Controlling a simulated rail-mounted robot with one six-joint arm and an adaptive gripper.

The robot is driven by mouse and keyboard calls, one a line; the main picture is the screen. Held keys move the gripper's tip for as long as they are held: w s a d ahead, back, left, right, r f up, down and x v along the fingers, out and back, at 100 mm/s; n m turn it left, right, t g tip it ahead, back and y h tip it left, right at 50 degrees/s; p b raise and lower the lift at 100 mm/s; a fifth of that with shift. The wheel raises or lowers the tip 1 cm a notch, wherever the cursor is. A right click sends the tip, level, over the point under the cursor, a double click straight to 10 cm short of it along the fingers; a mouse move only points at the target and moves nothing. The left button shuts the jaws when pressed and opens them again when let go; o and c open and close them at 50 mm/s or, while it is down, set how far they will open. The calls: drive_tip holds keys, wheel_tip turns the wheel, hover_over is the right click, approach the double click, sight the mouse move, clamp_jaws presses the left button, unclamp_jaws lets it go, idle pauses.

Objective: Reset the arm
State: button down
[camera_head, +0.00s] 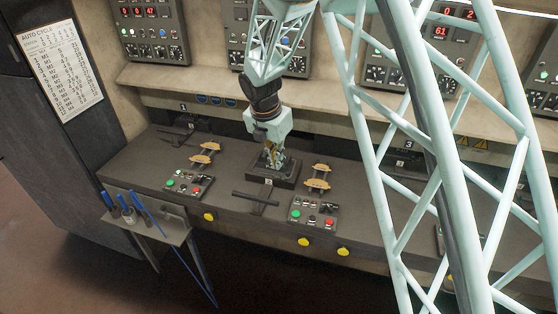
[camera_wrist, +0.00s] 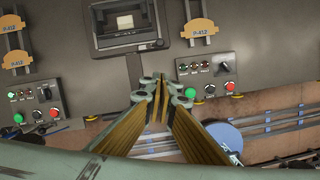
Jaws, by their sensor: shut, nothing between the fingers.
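The fixture also shows at the top of the wrist view (camera_wrist: 128,42). I cannot tell from the head view how high the fingers are above it.
Yellow-tan brake shoes (camera_head: 205,152) sit on the bench left of my gripper, and others (camera_head: 317,177) to its right. A side shelf (camera_head: 165,222) holds blue-handled tools. Control panels line the wall behind.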

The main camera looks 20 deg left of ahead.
drive_tip(key=s+d+r+m+b, duration=0.1)
drive_tip(key=d+r+m+b, duration=0.1)
drive_tip(key=d+r+m, duration=0.5)
drive_tip(key=s+d+r+m+b, duration=0.1)
drive_tip(key=d+r+b, duration=0.1)
drive_tip(key=d+r, duration=0.65)
drive_tip(key=s+d+r+m+b, duration=0.2)
drive_tip(key=s+d+m, duration=0.2)
drive_tip(key=d, duration=0.4)
drive_tip(key=s+d+r+m+b, duration=0.2)
drive_tip(key=s+d+m, duration=0.2)
drive_tip(key=d, duration=0.5)
drive_tip(key=s+d+r+m+t+b, duration=0.1)
drive_tip(key=s+d+r+m+b, duration=0.2)
drive_tip(key=s+d+m, duration=0.85)
drive_tip(key=s+d+f+m+b, duration=0.1)
drive_tip(key=s+f+m+b, duration=0.1)
drive_tip(key=s, duration=0.9)
drive_tip(key=s+d+f+m+b, duration=0.2)
drive_tip(key=s+f+m, duration=0.1)
drive_tip(key=s, duration=0.9)
drive_tip(key=shift+d+m+y+b, duration=0.15)
drive_tip(key=shift+m+y+b, duration=0.15)
drive_tip(key=shift+m+b, duration=0.05)
